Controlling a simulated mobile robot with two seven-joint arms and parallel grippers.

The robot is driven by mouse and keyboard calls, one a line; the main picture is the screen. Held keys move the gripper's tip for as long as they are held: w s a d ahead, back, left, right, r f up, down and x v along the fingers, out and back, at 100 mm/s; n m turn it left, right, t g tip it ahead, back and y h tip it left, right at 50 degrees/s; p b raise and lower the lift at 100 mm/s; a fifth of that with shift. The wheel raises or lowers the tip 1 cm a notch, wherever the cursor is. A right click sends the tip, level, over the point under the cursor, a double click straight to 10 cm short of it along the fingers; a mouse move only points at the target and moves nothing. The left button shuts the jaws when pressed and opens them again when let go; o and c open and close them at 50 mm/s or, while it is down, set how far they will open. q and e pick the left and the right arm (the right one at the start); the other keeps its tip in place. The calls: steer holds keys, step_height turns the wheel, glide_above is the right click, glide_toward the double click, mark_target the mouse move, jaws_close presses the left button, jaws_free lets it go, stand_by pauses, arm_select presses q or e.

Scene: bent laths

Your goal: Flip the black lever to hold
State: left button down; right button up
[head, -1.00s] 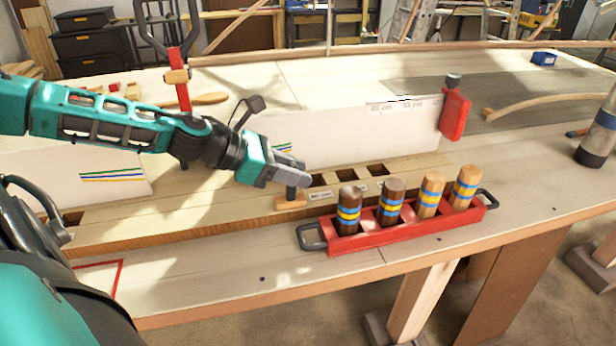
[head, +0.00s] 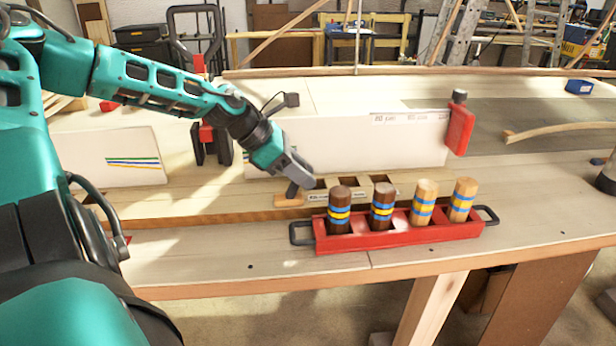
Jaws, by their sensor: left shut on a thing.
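My left gripper (head: 301,180) is shut on the black lever (head: 292,189), at its upper end. The lever stands over a small wooden block (head: 289,202) on the near strip of the bench and leans slightly. The fingers hide the top of the lever. A small white label lies just right of it, too small to read. My right gripper is not in view.
A red tray (head: 400,240) with several banded wooden pegs stands close on the right. A white panel (head: 350,142) stands behind, with a red clamp (head: 460,130) at its right end. A blue box (head: 579,86) sits far right.

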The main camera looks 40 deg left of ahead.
arm_select(q)
steer(key=shift+w+d+f+g+b, duration=0.1)
steer(key=shift+w+g+b, duration=0.05)
steer(key=shift+g+b, duration=0.15)
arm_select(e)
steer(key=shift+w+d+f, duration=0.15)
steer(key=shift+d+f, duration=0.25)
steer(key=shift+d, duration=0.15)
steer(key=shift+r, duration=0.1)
arm_select(q)
steer(key=c, duration=0.9)
jaws_free()
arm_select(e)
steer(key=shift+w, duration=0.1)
arm_select(q)
steer(key=shift+s+a+r+p, duration=0.25)
steer(key=shift+r+p, duration=0.05)
steer(key=shift+r, duration=0.35)
steer(key=v, duration=1.1)
steer(key=shift+s+r+p, duration=0.2)
steer(key=shift+p, duration=0.15)
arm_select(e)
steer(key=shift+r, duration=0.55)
